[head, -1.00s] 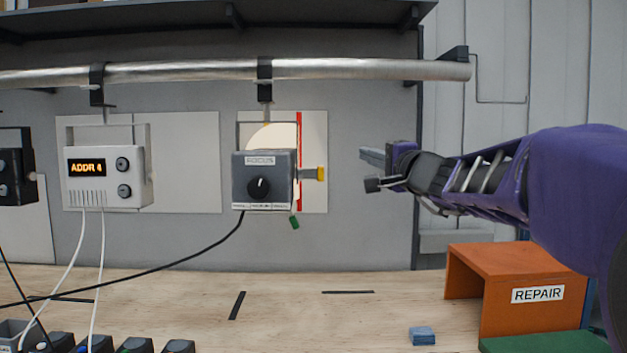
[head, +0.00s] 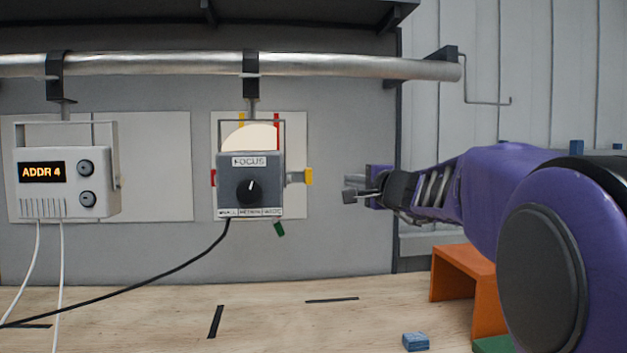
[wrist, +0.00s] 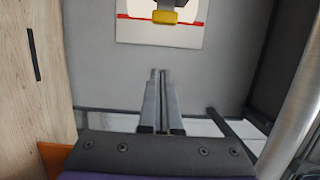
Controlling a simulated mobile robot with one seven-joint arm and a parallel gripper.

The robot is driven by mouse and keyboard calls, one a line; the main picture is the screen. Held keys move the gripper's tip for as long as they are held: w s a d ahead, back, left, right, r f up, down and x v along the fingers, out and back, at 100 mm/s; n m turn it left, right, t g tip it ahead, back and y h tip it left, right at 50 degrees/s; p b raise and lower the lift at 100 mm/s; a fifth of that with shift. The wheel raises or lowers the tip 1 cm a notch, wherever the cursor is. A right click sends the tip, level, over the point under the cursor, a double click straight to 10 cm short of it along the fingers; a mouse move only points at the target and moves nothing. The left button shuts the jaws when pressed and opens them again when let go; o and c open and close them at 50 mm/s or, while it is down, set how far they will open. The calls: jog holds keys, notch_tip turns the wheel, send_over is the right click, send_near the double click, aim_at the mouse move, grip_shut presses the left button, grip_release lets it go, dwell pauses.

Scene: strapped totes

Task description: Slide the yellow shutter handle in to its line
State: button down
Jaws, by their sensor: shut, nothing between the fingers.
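The yellow shutter handle (head: 308,177) sticks out on a short grey stem from the right side of the grey FOCUS lamp box (head: 251,185), which hangs from the pipe. In the wrist view the yellow handle (wrist: 166,17) shows at the top centre, beyond my fingertips. A red line (head: 277,130) runs on the white panel behind the lamp; it also crosses the panel in the wrist view (wrist: 135,16). My gripper (head: 349,189) is to the right of the handle, a small gap away, with its fingers together and empty, pointing left toward it.
A metal pipe (head: 350,67) runs above. A white ADDR 4 unit (head: 67,183) hangs at left. An orange box (head: 463,287) and a small blue block (head: 416,341) are on the bench at right. A black cable hangs from the lamp.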

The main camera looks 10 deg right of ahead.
aim_at(296, 176)
jog(key=w+a, duration=0.5)
jog(key=w, duration=0.1)
jog(key=shift+a+p, duration=0.3)
jog(key=shift+p, duration=0.15)
jog(key=shift+a, duration=0.1)
